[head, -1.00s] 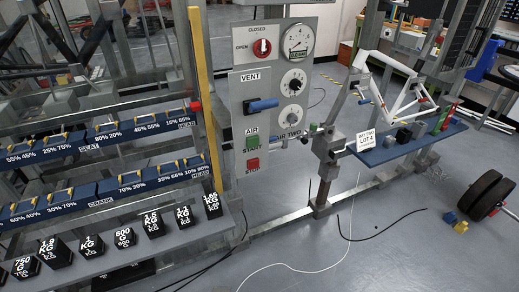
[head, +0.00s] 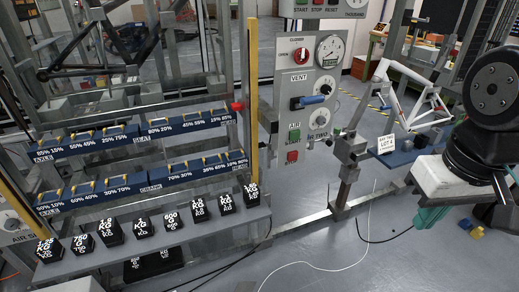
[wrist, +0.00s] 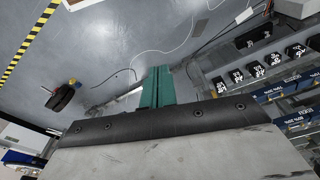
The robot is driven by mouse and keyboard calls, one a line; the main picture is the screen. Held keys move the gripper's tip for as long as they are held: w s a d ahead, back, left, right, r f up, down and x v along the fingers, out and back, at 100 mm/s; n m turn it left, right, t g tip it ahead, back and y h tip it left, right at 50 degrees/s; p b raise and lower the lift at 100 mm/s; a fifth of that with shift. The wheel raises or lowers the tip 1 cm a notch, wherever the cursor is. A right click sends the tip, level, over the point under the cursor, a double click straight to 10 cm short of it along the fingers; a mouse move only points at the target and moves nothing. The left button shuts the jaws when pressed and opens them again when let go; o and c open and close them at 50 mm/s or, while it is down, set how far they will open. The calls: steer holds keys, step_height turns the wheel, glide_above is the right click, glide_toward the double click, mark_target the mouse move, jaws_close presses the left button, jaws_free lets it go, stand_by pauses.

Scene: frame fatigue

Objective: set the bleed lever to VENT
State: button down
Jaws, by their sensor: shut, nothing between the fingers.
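The bleed lever (head: 312,100) is a blue handle on the grey control panel (head: 300,113). It lies about level and points right, below the VENT plate (head: 299,77). My gripper (head: 428,218) is at the right of the head view, pointing down, to the right of the panel and lower than the lever, well apart from it. Its teal fingers also show in the wrist view (wrist: 157,87), closed together with nothing between them. The lever is not seen in the wrist view.
The panel also carries a red knob (head: 300,55), dials and green and red buttons. A blue shelf (head: 401,157) with a white frame above it stands between the panel and my arm. Weights line a rack (head: 170,240) at left. Cables lie on the floor.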

steer(key=shift+a, duration=0.25)
